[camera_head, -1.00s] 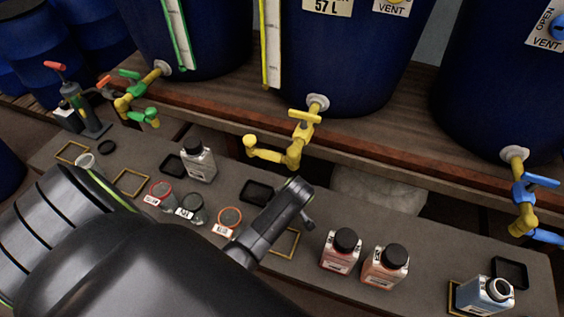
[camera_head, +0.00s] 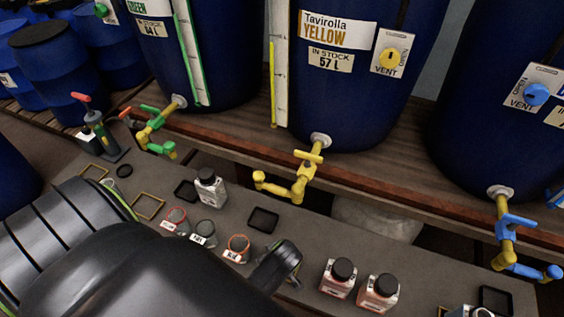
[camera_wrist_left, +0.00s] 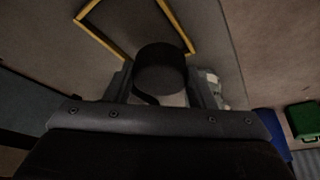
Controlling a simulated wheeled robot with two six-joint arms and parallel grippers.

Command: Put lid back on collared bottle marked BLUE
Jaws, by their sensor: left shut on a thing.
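The collared bottle (camera_head: 469,313), pale and open-necked, is cut off by the bottom edge at the lower right of the head view. Its label is out of the picture, so I cannot read it. My left gripper (camera_head: 288,258) is above the grey bench, left of two black-capped red bottles and well left of that open bottle. In the left wrist view, the left gripper (camera_wrist_left: 160,88) is shut on a black lid (camera_wrist_left: 160,66) between its fingers. In the head view the lid cannot be made out. My right gripper is not in view.
Two black-capped red bottles (camera_head: 338,278) (camera_head: 379,292) stand between my left gripper and the open bottle. Small jars (camera_head: 238,248) and a capped bottle (camera_head: 210,188) stand left. A black tray (camera_head: 495,300) lies at right. Yellow (camera_head: 300,186) and blue taps (camera_head: 508,236) overhang the bench.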

